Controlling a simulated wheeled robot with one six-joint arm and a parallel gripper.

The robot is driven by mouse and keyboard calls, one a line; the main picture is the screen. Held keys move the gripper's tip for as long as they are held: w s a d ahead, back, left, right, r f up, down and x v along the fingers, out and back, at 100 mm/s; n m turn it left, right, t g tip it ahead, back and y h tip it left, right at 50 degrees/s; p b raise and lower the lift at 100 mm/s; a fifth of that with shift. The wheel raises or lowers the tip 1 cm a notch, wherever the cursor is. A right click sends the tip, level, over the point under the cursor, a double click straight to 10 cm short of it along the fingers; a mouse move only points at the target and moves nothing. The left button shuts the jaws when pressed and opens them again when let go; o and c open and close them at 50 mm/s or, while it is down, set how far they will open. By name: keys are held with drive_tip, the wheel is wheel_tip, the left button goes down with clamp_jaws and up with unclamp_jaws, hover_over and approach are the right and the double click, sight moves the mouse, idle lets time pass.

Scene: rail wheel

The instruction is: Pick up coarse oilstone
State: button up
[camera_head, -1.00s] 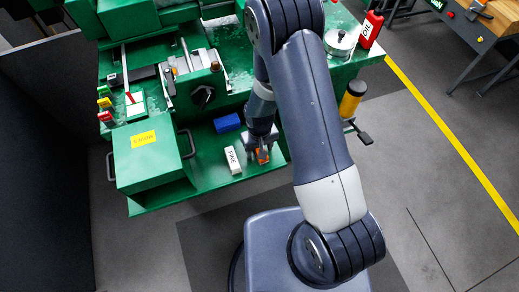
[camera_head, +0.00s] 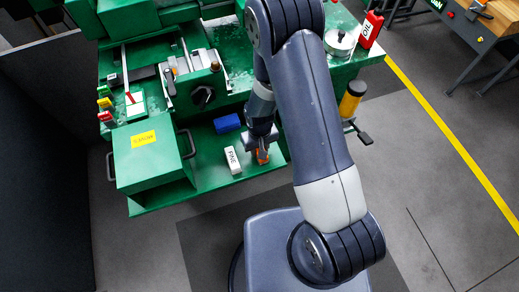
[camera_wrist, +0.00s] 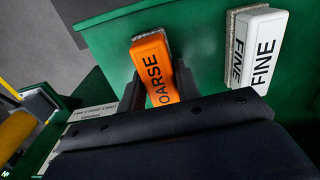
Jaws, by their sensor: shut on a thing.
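The coarse oilstone is an orange block marked "COARSE" (camera_wrist: 154,68). In the wrist view it sits between my gripper's two dark fingers (camera_wrist: 160,85), which are shut on its sides. In the head view only a bit of the orange stone (camera_head: 262,156) shows below my gripper (camera_head: 261,146), at the green lower shelf. The wrist blocks the rest of it there. I cannot tell whether the stone touches the shelf.
A white "FINE" stone (camera_head: 233,160) lies just left of my gripper; it also shows in the wrist view (camera_wrist: 257,50). A blue block (camera_head: 227,123) lies behind it. A green box with a yellow label (camera_head: 148,158) stands at left. The green shelf (camera_head: 210,188) is clear in front.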

drive_tip(key=shift+r, duration=0.15)
wheel_tip(320, 180, up, 10)
drive_tip(key=shift+f+b, duration=0.15)
drive_tip(key=shift+b, duration=0.4)
